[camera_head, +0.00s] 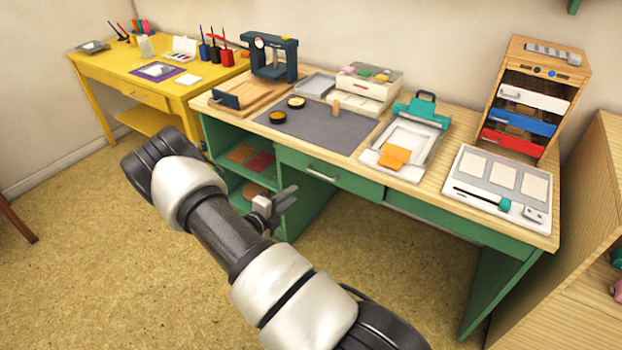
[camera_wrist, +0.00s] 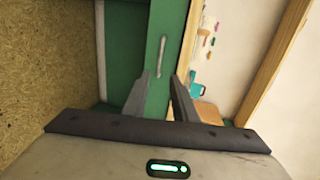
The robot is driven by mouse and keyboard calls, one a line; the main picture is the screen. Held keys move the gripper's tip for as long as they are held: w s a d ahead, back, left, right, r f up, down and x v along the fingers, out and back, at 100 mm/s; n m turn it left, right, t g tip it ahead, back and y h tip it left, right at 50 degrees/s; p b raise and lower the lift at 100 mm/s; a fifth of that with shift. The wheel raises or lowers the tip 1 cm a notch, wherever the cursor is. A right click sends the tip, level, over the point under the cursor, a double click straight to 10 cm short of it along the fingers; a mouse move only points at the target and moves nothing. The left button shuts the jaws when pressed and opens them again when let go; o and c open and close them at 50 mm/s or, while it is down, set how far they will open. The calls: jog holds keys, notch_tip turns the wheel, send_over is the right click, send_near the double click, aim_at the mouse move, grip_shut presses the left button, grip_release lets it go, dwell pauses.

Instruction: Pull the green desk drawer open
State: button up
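The green desk (camera_head: 498,283) has a green drawer (camera_head: 352,183) under its wooden top, left of the middle. The drawer front looks flush with the desk, with a pale bar handle (camera_head: 322,174) on it. In the wrist view the drawer front (camera_wrist: 174,28) runs up the picture, and the handle (camera_wrist: 161,56) lies ahead of the fingertips. My gripper (camera_head: 286,198) is in front of the desk, below and left of the handle. It also shows in the wrist view (camera_wrist: 161,85), with its fingers apart, empty, and not around the handle.
Open shelves (camera_head: 240,172) with brown and red pads are in the desk's left side. Stamping tools and a grey mat (camera_head: 325,124) cover the top. A yellow desk (camera_head: 120,78) stands left, a wooden cabinet (camera_head: 570,235) right. The floor in front is clear.

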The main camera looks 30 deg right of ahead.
aim_at(319, 175)
jog(key=b+x, duration=0.2)
jog(key=x, duration=1.3)
jog(key=shift+w+d+f+b, duration=0.1)
jog(key=shift+d+b, duration=0.3)
grip_shut()
dwell(0.5)
